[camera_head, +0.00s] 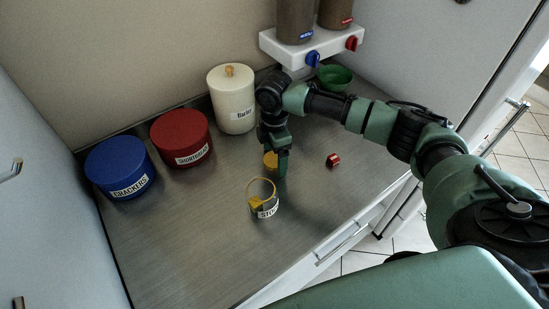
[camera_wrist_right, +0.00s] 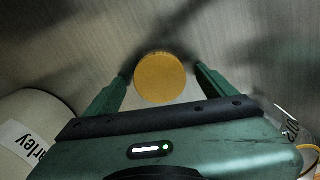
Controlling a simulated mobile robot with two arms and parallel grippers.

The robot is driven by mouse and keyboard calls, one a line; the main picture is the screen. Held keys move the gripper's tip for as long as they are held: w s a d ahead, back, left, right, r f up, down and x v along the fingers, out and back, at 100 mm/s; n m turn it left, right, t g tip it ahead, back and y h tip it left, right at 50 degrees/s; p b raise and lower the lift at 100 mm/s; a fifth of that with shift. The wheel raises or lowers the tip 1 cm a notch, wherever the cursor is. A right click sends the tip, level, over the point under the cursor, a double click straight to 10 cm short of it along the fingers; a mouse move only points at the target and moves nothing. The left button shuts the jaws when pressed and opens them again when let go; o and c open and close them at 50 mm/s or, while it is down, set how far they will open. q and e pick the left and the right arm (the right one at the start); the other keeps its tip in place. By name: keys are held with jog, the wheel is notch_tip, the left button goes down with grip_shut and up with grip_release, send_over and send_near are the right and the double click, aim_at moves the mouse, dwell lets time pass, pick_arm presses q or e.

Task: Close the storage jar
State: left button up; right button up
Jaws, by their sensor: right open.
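The storage jar (camera_head: 267,211) is a small clear jar with a yellow ring at its top and a label partly reading "STO". It stands open on the metal counter, near the front edge. A round yellow-orange lid (camera_head: 270,160) is on the counter behind it, partly hidden by my right gripper (camera_head: 277,168). In the right wrist view the lid (camera_wrist_right: 160,77) sits between the two spread green fingers, with gaps on both sides. My right gripper (camera_wrist_right: 160,88) is open. The jar's edge (camera_wrist_right: 308,150) shows at the lower right there. My left gripper is not in view.
A cream Barley canister (camera_head: 232,105), a red Shortbread tin (camera_head: 182,140) and a blue Crackers tin (camera_head: 119,168) line the back left. A small red object (camera_head: 333,160) lies to the right. A green bowl (camera_head: 335,77) is under the dispenser (camera_head: 310,45). The front left counter is clear.

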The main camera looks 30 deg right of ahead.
aim_at(274, 159)
jog(key=shift+c, duration=0.4)
jog(key=c, duration=1.3)
jog(key=shift+r, duration=0.1)
jog(key=shift+c, duration=0.2)
notch_tip(274, 159, up, 20)
jog(key=b, duration=0.3)
